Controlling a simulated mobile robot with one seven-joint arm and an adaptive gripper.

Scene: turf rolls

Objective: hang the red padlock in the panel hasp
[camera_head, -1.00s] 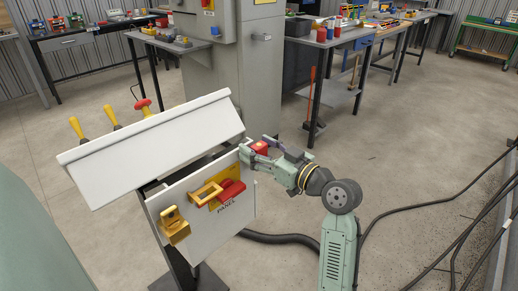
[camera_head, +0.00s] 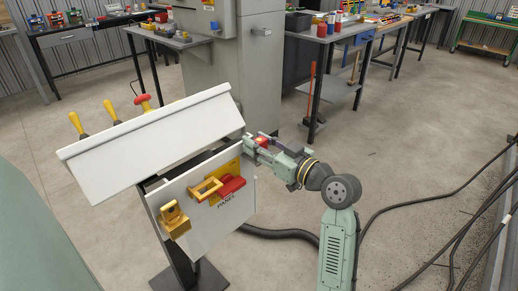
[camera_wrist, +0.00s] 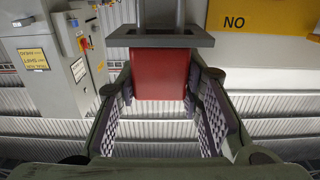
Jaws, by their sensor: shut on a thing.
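The red padlock is between my gripper's fingers; its red body (camera_wrist: 160,76) fills the gap in the wrist view, with a dark grey collar and grey shackle above it. In the head view a small red part of it (camera_head: 262,141) shows at my gripper (camera_head: 254,147), by the panel's upper right edge. My gripper is shut on it. The white panel (camera_head: 230,212) carries a yellow hasp-like loop (camera_head: 207,188) with a red part (camera_head: 231,187) beside it. My gripper is right of and above these, apart from them. The padlock's shackle is not clear in the head view.
A yellow fitting (camera_head: 174,218) sits at the panel's lower left. The white sloped cover (camera_head: 150,140) overhangs the panel, with yellow and red handles behind. A grey cabinet (camera_head: 225,70) and benches stand farther back. Floor right of my arm is open, apart from dark cables.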

